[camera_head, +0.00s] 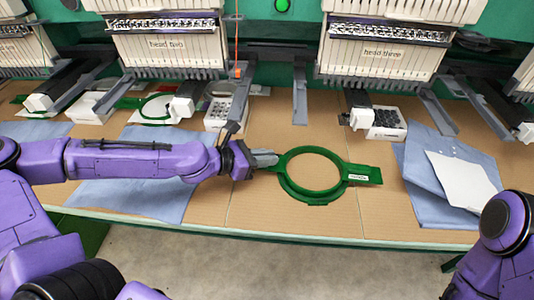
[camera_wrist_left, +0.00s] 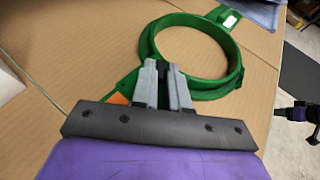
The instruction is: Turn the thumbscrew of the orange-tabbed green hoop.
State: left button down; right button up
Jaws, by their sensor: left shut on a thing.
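The green hoop (camera_head: 314,198) lies flat on the tan table, with a white label on its right arm (camera_head: 365,175). In the left wrist view the hoop's ring (camera_wrist_left: 212,88) is just beyond my fingers, and its orange tab (camera_wrist_left: 118,99) shows left of them. My left gripper (camera_head: 270,158) is at the hoop's left side. In the left wrist view its grey fingers (camera_wrist_left: 163,72) are closed around a small dark piece, the thumbscrew (camera_wrist_left: 162,73), which is mostly hidden between them. My right gripper is out of view; only part of that arm shows at lower right.
Embroidery heads two (camera_head: 168,45) and three (camera_head: 382,52) stand behind the table (camera_head: 270,215). Another green hoop (camera_head: 143,107) is under head two. Blue cloths lie left (camera_head: 160,200) and right (camera_head: 425,170), the right one with a white sheet (camera_head: 462,178). Bare table surrounds the hoop.

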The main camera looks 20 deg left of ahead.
pick_arm(q)
jog(key=shift+w+a+m+g+h, duration=0.1)
jog(key=shift+m+g+h, duration=0.4)
jog(key=shift+m, duration=0.2)
jog(key=shift+p, duration=0.35)
jog(key=c, duration=1.2)
grip_release()
jog(key=shift+o, duration=0.2)
